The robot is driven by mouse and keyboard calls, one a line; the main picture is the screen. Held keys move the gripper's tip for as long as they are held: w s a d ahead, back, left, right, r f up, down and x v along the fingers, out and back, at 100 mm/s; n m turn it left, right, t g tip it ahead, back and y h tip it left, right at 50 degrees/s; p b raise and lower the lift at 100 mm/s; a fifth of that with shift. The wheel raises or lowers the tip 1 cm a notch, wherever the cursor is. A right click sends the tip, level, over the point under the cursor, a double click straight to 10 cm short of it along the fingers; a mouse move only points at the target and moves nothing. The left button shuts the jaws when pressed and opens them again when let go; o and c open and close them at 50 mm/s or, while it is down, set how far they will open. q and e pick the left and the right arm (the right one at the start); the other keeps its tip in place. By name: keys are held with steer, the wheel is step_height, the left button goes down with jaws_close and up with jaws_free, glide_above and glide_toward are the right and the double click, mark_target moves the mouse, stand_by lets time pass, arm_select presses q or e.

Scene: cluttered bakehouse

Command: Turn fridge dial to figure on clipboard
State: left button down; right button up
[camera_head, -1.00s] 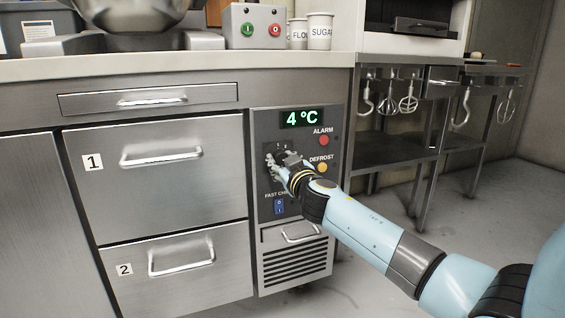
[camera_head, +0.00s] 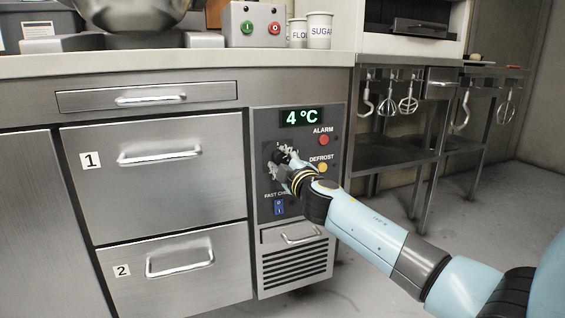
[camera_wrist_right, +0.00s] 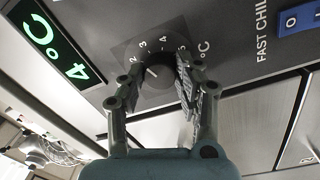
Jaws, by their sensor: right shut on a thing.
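The fridge dial (camera_wrist_right: 158,60) is a dark round knob with a white mark, on a plate with the figures 2, 3, 4 and 5 showing in the right wrist view. My right gripper (camera_wrist_right: 160,78) is shut on the dial, one finger on each side. In the head view the right gripper (camera_head: 281,156) covers most of the dial. The green display (camera_head: 300,117) above it reads 4 °C, and it also shows in the wrist view (camera_wrist_right: 55,42). I see no clipboard. My left gripper is out of view.
A red alarm light (camera_head: 324,140) and an amber defrost light (camera_head: 322,168) sit right of the dial. A blue fast chill switch (camera_head: 279,207) is below it. Drawers (camera_head: 160,180) with bar handles are to the left. The floor at the right is clear.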

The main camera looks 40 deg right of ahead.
steer(key=n, duration=0.2)
steer(key=shift+f+n, duration=0.1)
steer(key=shift+n, duration=0.2)
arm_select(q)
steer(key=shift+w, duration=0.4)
arm_select(e)
steer(key=shift+n, duration=1.3)
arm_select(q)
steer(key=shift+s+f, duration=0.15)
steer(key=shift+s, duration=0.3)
arm_select(e)
steer(key=o, duration=1.1)
steer(key=shift+o, duration=0.2)
steer(key=shift+s, duration=0.1)
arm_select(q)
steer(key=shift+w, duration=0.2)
arm_select(e)
steer(key=v, duration=1.1)
steer(key=shift+s, duration=0.45)
steer(key=shift+f, duration=0.1)
